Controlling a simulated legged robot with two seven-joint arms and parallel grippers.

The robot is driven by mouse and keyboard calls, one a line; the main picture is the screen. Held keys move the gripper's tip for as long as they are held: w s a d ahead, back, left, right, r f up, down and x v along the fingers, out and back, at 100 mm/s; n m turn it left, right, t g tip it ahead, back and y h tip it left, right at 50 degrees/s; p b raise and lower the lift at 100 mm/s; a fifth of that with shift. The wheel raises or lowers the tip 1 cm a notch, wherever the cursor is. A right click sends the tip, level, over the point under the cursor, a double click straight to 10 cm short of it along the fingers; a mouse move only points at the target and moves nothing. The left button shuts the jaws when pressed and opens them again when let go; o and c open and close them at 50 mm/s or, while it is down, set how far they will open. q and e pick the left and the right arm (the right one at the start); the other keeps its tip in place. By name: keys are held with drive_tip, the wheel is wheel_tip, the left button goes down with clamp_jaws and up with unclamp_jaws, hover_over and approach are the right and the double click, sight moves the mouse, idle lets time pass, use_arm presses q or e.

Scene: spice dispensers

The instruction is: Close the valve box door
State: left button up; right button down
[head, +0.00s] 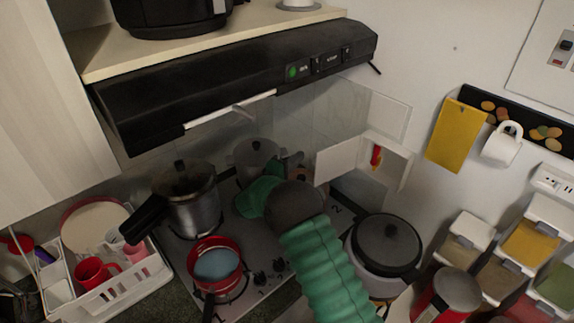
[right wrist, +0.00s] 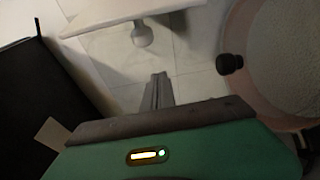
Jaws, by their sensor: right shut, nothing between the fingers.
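The valve box (head: 398,163) is a small white box on the back wall, to the right of the stove. It is open, and a red valve handle (head: 376,156) shows inside. Its white door (head: 341,161) stands swung out to the left. My right gripper (head: 246,203) is over the stove, left of the door and apart from it. In the right wrist view its fingers (right wrist: 158,91) are together with nothing between them. In the head view my green forearm and dark wrist partly hide the gripper. My left gripper is in neither view.
A black range hood (head: 230,80) overhangs the stove. A pressure cooker (head: 190,198), a grey pot (head: 254,157) and a red pan (head: 216,265) stand on the stove. A lidded cooker (head: 385,245) stands below the valve box. Spice dispensers (head: 470,230) are at the right.

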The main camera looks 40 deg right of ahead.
drive_tip(key=s, duration=0.3)
drive_tip(key=s+p, duration=0.1)
drive_tip(key=shift+s+r, duration=0.15)
drive_tip(key=shift+r, duration=0.1)
drive_tip(key=shift+f, duration=0.15)
drive_tip(key=shift+t, duration=0.3)
